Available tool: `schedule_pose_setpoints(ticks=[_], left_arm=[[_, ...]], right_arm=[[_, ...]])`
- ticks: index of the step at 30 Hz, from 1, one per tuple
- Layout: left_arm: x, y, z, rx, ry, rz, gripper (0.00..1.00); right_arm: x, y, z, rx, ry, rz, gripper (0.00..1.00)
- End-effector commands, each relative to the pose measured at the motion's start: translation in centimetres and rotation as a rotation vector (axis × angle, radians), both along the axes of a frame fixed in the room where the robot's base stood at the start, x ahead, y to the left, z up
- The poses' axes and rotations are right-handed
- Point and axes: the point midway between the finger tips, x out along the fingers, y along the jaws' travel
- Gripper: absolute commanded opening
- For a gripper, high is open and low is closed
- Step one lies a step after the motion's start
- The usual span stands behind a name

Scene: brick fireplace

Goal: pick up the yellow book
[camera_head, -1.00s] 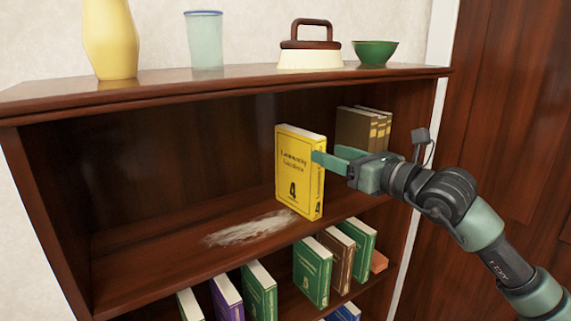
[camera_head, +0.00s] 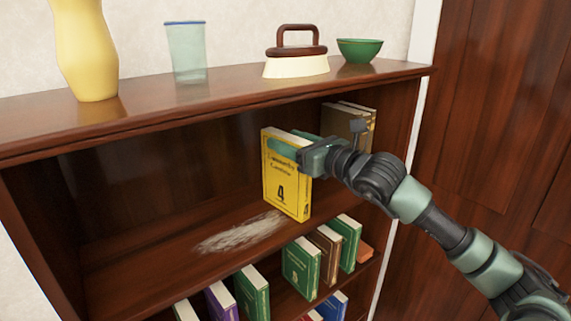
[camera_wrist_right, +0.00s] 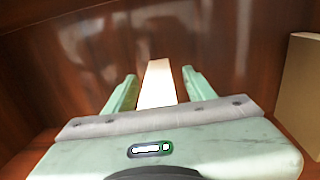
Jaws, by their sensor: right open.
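The yellow book (camera_head: 286,184) stands upright on the upper shelf of the wooden bookcase, its cover with a "4" facing out. My right gripper (camera_head: 292,145) is at the top part of the book, with one finger across the front of its cover. In the right wrist view the gripper (camera_wrist_right: 158,88) is open, and the book's pale page edge (camera_wrist_right: 157,85) lies between the two fingers, with a gap on each side. My left gripper is not in view.
Brown books (camera_head: 349,121) stand right of and behind the yellow book. A pale smear (camera_head: 240,233) marks the shelf to its left. The top board carries a yellow vase (camera_head: 86,50), a glass (camera_head: 187,52), an iron (camera_head: 296,65) and a green bowl (camera_head: 359,50). Several books stand below.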

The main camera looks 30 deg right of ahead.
Motion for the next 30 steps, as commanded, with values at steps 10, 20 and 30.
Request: schedule_pose_setpoints(ticks=[10,20,30], left_arm=[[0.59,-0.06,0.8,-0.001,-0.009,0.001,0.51],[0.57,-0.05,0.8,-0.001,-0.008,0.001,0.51],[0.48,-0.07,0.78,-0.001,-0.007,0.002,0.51]], right_arm=[[1.09,0.26,-0.14,0.0,0.0,0.001,0.55],[1.06,0.26,-0.13,0.0,0.001,0.001,0.0],[1.06,0.26,-0.13,0.0,0.001,0.001,0.0]])
